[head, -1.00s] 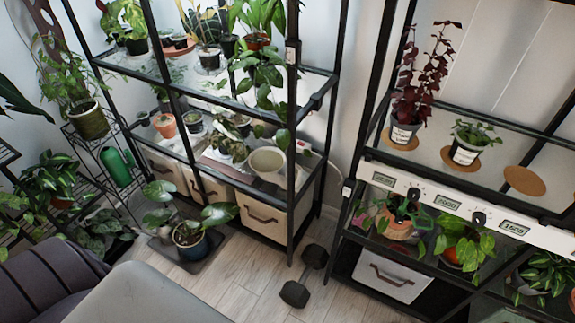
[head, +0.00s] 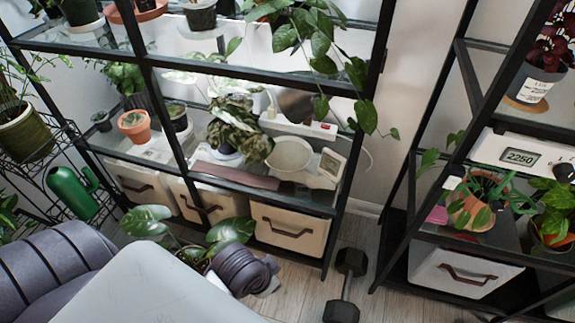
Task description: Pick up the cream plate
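A round, shallow, cream-coloured dish (head: 292,153), which looks like the cream plate, is on the middle shelf of the left black rack. It is near the shelf's right end, beside a white device with a small display (head: 331,160). I cannot tell whether it rests on the shelf or on part of that device. Parts of my own body and ribbed arm fill the lower left of the head view. Neither of my grippers shows, and nothing of mine is near the dish.
A leafy plant (head: 236,130) stands left of the dish, and a vine hangs above it from the shelf overhead. Rack posts cross in front of the shelf. Fabric bins (head: 290,228) sit below. A black dumbbell (head: 346,285) lies on the floor.

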